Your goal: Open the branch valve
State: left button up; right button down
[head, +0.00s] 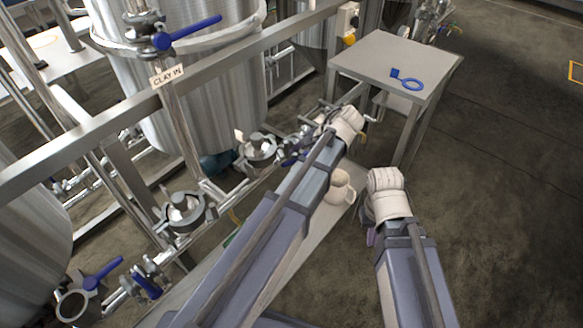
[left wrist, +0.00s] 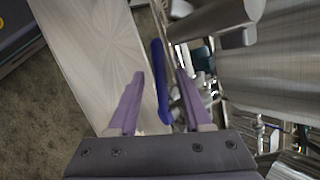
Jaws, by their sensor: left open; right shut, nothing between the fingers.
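In the left wrist view a long blue valve handle (left wrist: 162,85) lies lengthwise in the gap between the fingers of my left gripper (left wrist: 160,75). The gripper is open; I cannot tell whether a finger touches the handle. I cannot read which valve is the branch valve. My right gripper (head: 371,237) is shut and empty, pointing down right of the left arm, mostly hidden by its own wrist, away from the valves.
A blue-handled valve (head: 187,34) sits above a "CLAY IN" tag (head: 167,75). More blue handles (head: 103,273) are at lower left. Steel tanks (head: 180,80) and a rail stand behind. A side table (head: 395,62) bears a blue ring-ended piece (head: 407,80). The floor at right is clear.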

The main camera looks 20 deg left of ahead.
pick_arm(q)
jog(key=b+x, duration=0.1)
jog(key=x, duration=0.1)
jog(key=shift+a+f, duration=0.2)
jog(key=shift+f, duration=0.1)
grip_shut()
dwell(0.4)
dwell(0.9)
